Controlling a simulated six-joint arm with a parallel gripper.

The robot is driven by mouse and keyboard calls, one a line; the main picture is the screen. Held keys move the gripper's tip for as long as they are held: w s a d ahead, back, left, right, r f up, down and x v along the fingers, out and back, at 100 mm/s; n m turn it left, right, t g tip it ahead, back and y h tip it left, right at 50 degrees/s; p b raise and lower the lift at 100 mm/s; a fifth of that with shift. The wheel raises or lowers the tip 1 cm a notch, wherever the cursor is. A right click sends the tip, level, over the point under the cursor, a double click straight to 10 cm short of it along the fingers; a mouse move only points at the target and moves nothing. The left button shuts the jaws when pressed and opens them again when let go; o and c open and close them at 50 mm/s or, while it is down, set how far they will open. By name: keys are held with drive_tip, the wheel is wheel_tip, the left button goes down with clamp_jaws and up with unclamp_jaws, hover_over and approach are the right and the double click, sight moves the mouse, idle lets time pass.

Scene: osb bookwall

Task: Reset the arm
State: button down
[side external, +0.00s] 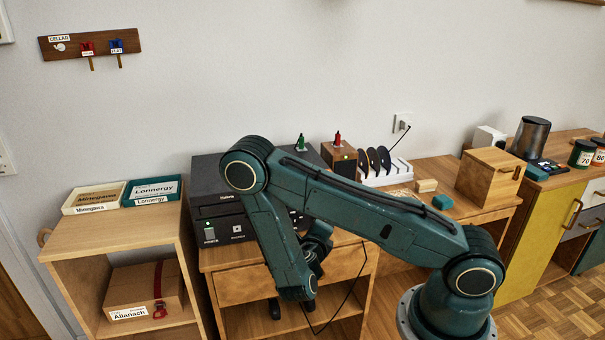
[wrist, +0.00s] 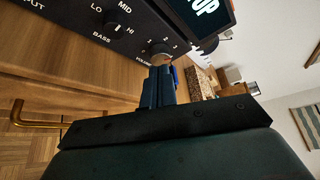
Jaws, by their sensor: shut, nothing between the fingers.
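My gripper (wrist: 158,86) shows in the wrist view with its two dark fingers together and nothing between them. Its tips are close to a round knob (wrist: 161,50) on a black panel (wrist: 110,25); I cannot tell whether they touch. The panel carries the labels BASS, LO, MID, HI and VOLUME. In the side view my teal arm is bent in front of the desk (side external: 235,258), and its forearm and wrist hide most of the gripper.
A black device (side external: 222,222) stands on the desk. A wooden box (side external: 488,177) and a rack of dark discs (side external: 372,172) stand to the right. A shelf (side external: 110,243) with two trays on top is at the left. A cable hangs before the desk front.

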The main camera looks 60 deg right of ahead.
drive_tip(key=shift+s+a, duration=0.35)
drive_tip(key=shift+s, duration=0.1)
drive_tip(key=s+a+r+m+y, duration=0.4)
drive_tip(key=r+m, duration=0.4)
drive_tip(key=m, duration=0.3)
drive_tip(key=s+a+r+m+y, duration=0.5)
drive_tip(key=r+m, duration=0.4)
drive_tip(key=m, duration=0.3)
drive_tip(key=s+a+r+m+y, duration=0.5)
drive_tip(key=r+m, duration=0.4)
drive_tip(key=m, duration=0.2)
drive_tip(key=shift+s+a+m, duration=0.3)
drive_tip(key=shift+s+a, duration=0.45)
drive_tip(key=shift+a, duration=0.4)
